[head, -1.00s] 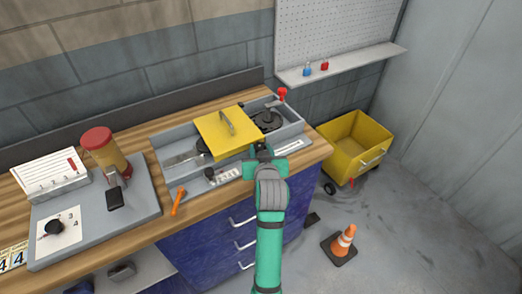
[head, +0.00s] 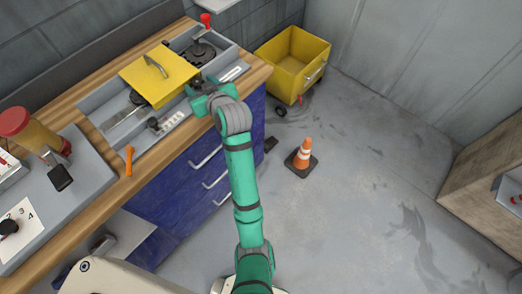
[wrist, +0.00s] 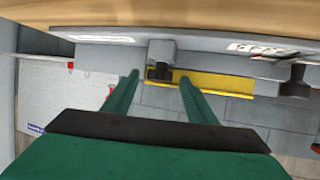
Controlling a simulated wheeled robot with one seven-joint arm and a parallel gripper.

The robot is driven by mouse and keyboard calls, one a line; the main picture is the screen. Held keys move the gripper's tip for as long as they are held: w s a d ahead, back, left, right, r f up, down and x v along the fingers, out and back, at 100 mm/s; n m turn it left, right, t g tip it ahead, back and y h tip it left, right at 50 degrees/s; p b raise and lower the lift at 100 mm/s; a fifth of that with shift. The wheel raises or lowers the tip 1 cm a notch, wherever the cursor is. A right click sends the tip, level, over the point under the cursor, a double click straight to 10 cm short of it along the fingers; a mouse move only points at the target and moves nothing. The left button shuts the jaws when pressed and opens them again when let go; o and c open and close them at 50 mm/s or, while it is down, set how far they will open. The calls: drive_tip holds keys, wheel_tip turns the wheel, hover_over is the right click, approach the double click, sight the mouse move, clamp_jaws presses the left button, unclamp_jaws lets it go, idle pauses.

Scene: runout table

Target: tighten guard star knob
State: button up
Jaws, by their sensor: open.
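The yellow guard (head: 143,83) with a grey handle lies shut across the grey bench tray, and its edge shows as a yellow strip in the wrist view (wrist: 228,84). A dark knob (wrist: 160,72) on a grey block sits at the guard's edge. In the head view it is mostly hidden behind my gripper (head: 200,91). My gripper also shows in the wrist view (wrist: 159,78), its two green fingers open and empty. The knob appears between the fingertips in that view. Whether they touch it, I cannot tell.
A second black knob (head: 153,124) stands on the tray's front ledge beside a label. An orange tool (head: 129,160) lies on the wooden bench edge. A red knob (head: 206,19) stands at the tray's back. A yellow cart (head: 293,62) and cone (head: 303,154) are on the floor.

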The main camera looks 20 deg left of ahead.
drive_tip(key=n+g, duration=0.1)
drive_tip(key=w+n+g+y, duration=0.1)
drive_tip(key=g, duration=0.1)
drive_tip(key=n+g+y, duration=0.1)
drive_tip(key=n, duration=0.1)
drive_tip(key=shift+w+d+g, duration=0.15)
drive_tip(key=shift+d+g, duration=0.15)
drive_tip(key=shift+d, duration=0.05)
drive_tip(key=shift+a+n+g+y, duration=0.1)
drive_tip(key=shift+n+g+y, duration=0.2)
drive_tip(key=shift+n+g, duration=0.15)
drive_tip(key=v, duration=1)
drive_tip(key=s+d+f+m+t+h, duration=0.3)
drive_tip(key=d+f+m, duration=0.3)
drive_tip(key=f, duration=0.4)
drive_tip(key=s+d+f+m+t+h, duration=0.3)
drive_tip(key=d+f, duration=0.5)
drive_tip(key=f, duration=0.3)
drive_tip(key=shift+s+m+t, duration=0.8)
drive_tip(key=shift+m+t, duration=0.35)
drive_tip(key=shift+m, duration=0.2)
